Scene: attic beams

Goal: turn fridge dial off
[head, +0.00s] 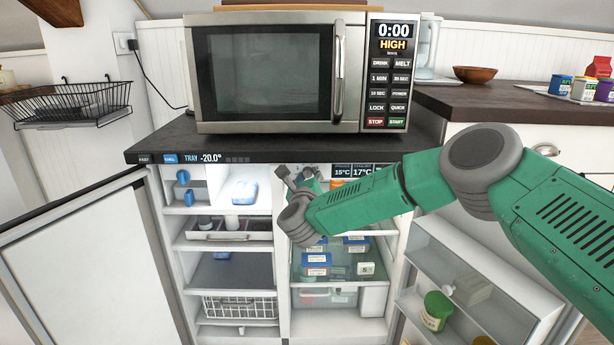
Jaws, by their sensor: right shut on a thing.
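The fridge stands open below the microwave, with a freezer side on the left and a fridge side (283,262) on the right. My right gripper (290,178) reaches into the top of the fridge side, near the divider. It is shut on what looks like the fridge dial, which the gripper and wrist mostly hide, so I cannot tell its setting. A blue dial (183,178) shows at the upper left of the freezer side, apart from my gripper. The display strip (195,158) reads TRAY -20.0°, and a second display (352,170) shows 15°C and 17°C. My left gripper is out of view.
The freezer door (85,262) is swung open at left, and the fridge door with shelves (470,290) at right. A microwave (270,72) sits on the dark top. Blue-lidded boxes (318,260) fill the fridge shelf below my wrist. A wire basket (240,306) is low in the freezer.

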